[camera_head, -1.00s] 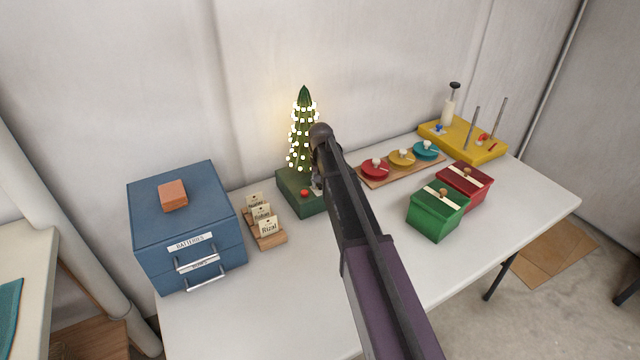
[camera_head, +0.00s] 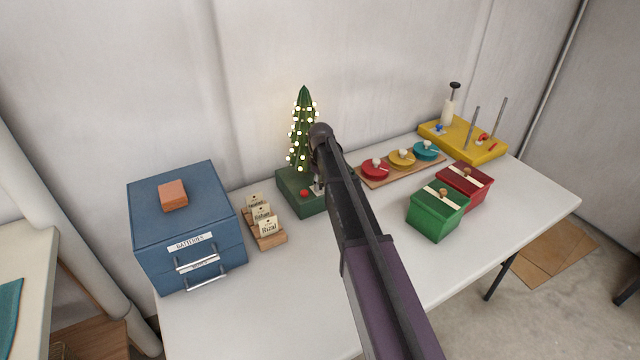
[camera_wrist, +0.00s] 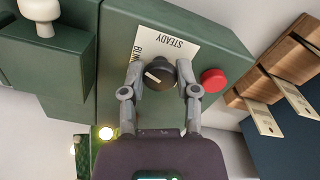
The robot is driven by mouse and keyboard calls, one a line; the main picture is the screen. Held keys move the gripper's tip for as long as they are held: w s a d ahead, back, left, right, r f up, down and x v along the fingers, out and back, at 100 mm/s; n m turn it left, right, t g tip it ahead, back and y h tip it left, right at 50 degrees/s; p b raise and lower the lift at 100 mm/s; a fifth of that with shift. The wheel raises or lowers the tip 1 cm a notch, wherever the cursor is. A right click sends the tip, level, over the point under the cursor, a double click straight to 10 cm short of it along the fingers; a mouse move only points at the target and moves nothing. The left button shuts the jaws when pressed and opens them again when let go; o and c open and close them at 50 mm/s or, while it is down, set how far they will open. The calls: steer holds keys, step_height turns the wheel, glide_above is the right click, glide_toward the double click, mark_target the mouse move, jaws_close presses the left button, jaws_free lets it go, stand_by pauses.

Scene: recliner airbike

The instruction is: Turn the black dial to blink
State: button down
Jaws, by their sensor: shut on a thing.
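The black dial (camera_wrist: 157,76) sits on the green base box (camera_wrist: 120,70) in the wrist view, with a white line on its face toward the left. A white label (camera_wrist: 180,42) beside it reads STEADY, and the other word, starting BLIN, is partly covered. My gripper (camera_wrist: 160,72) is shut on the dial, one finger on each side. In the head view my gripper (camera_head: 318,186) is at the front of the green base (camera_head: 300,202), mostly behind my arm, which hides the dial. The small tree (camera_head: 303,130) on the base has lit bulbs.
A red button (camera_wrist: 213,80) is just right of the dial. A name card stand (camera_head: 268,240) and a blue drawer box (camera_head: 190,230) are at left. Green (camera_head: 438,215) and red (camera_head: 466,183) boxes stand at right. The front table surface is clear.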

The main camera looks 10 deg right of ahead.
steer(key=shift+s+n, duration=0.1)
steer(key=shift+n, duration=2.1)
steer(key=shift+c, duration=1.7)
jaws_free()
